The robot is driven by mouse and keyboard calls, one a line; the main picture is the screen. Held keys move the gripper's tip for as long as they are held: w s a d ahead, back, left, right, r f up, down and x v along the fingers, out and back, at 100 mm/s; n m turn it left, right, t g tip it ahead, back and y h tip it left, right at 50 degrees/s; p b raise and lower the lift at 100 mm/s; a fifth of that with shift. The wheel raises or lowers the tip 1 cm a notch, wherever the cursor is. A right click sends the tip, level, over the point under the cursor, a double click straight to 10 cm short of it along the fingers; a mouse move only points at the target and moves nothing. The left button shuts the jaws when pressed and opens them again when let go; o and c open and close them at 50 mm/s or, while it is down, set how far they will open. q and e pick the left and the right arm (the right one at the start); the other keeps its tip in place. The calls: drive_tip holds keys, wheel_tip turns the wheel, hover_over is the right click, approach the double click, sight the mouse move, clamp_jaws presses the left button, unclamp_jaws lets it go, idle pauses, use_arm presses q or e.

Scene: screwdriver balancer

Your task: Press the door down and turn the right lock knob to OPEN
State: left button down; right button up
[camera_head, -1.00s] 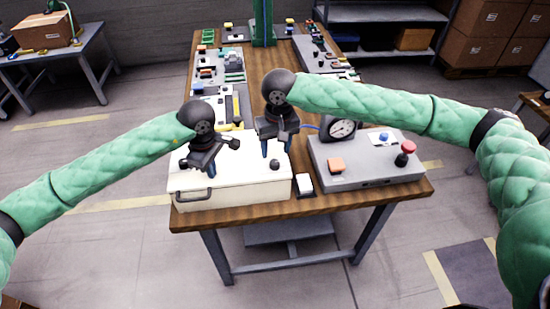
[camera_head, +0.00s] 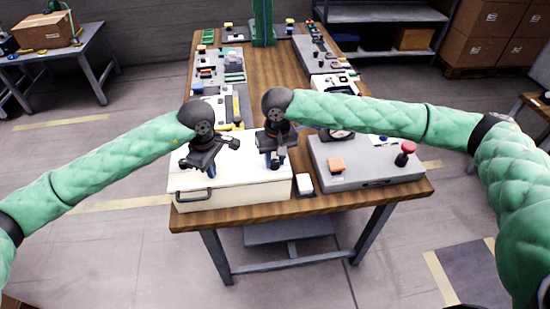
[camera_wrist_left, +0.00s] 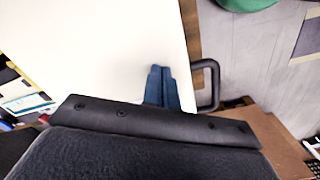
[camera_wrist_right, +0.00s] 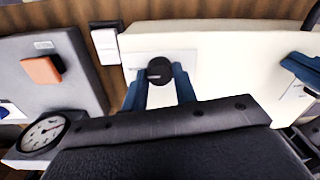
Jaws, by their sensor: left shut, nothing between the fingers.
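The white box (camera_head: 235,190) has a flat top door (camera_wrist_left: 110,50) and a dark front handle (camera_wrist_left: 208,85). The black right lock knob (camera_wrist_right: 159,70) sits on a pale plate near the door's right end. My right gripper (camera_wrist_right: 160,78) is open, with one blue finger on each side of the knob; whether they touch it I cannot tell. The left knob is not visible.
A grey box with an orange button (camera_head: 336,165), a red mushroom button (camera_head: 405,152) and a dial gauge (camera_wrist_right: 45,130) stands to the right. A small white switch (camera_head: 305,184) lies between the boxes. Other panels line the wooden table (camera_head: 270,75) behind.

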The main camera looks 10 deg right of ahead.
use_arm(q)
drive_tip(key=shift+f, duration=0.1)
use_arm(e)
drive_tip(key=shift+n, duration=0.3)
drive_tip(key=n, duration=0.3)
drive_tip(key=shift+n, duration=0.4)
drive_tip(key=n, duration=0.4)
use_arm(q)
drive_tip(key=shift+a, duration=0.1)
use_arm(e)
drive_tip(key=n, duration=0.5)
drive_tip(key=shift+a, duration=0.1)
drive_tip(key=shift+n+h, duration=0.3)
drive_tip(key=shift+n, duration=2)
drive_tip(key=o, duration=1)
